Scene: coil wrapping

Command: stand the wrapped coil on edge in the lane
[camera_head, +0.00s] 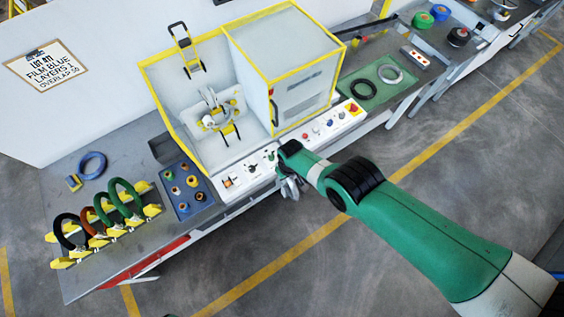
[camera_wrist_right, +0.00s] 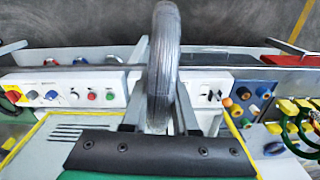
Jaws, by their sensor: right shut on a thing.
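The wrapped coil, a grey ring with a glossy skin (camera_wrist_right: 163,60), is on edge in the right wrist view, between the fingers of my right gripper (camera_wrist_right: 160,108). In the head view the coil (camera_head: 290,189) shows small and partly hidden below my right gripper (camera_head: 287,172), in front of the machine's control panel. The gripper is shut on it, away from the lanes. The yellow lane holders (camera_head: 152,210) are on the left bench. Black (camera_head: 60,232), orange (camera_head: 90,217) and green (camera_head: 106,207) coils stand on edge there. My left gripper is not in view.
A blue tray (camera_head: 183,208) of small rolls lies between the holders and the wrapping machine (camera_head: 187,110). A blue coil (camera_head: 91,165) lies flat behind the holders. A green mat (camera_head: 376,98) with black and grey coils is to the right.

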